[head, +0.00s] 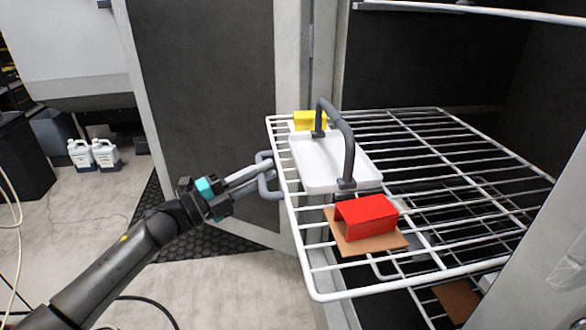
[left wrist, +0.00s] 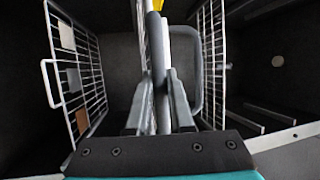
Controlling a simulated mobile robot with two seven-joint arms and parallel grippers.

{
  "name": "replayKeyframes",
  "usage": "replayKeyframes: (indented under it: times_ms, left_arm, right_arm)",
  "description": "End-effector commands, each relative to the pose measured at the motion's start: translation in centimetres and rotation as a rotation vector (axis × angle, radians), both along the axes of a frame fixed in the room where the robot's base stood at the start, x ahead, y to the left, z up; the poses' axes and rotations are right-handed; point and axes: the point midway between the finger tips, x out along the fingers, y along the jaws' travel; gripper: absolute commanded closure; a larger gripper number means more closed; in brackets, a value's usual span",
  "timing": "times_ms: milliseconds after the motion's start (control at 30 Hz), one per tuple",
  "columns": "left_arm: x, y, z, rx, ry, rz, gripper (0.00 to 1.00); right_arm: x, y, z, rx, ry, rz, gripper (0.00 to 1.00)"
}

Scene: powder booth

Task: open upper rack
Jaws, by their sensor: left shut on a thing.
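A white wire rack (head: 460,206) sits level in the dark booth, and its front part reaches out past the frame. A grey loop handle (head: 266,188) is on its left front edge. My left gripper (head: 258,174) is at this handle and shut on it. In the left wrist view, a grey bar (left wrist: 155,70) runs between the two fingers (left wrist: 159,105). The rack there is seen nearly edge-on. My right gripper is in neither view.
On the rack lie a white tray (head: 310,165) with a dark arched handle (head: 346,140), a red bracket (head: 368,215) on a brown board (head: 350,243), and a yellow block (head: 309,120). A dark-panelled door (head: 205,100) stands open at left. White jugs (head: 104,153) stand on the floor.

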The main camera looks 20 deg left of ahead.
Motion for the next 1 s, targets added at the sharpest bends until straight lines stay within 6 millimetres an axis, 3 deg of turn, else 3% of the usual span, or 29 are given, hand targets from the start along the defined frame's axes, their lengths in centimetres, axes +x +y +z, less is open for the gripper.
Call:
replayKeyframes:
  times_ms: [200, 433, 1000]
  left_arm:
    - [-2.7, 4.0, -0.1, 0.002, 0.004, 0.002, 1.00]
    - [-4.4, 6.6, 0.0, 0.000, 0.002, 0.001, 1.00]
    - [-5.1, 7.6, 0.0, 0.000, 0.000, -0.001, 1.00]
  right_arm:
    - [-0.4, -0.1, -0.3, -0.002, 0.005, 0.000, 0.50]
    - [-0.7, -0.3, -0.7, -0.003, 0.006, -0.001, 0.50]
    - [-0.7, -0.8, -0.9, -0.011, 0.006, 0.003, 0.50]
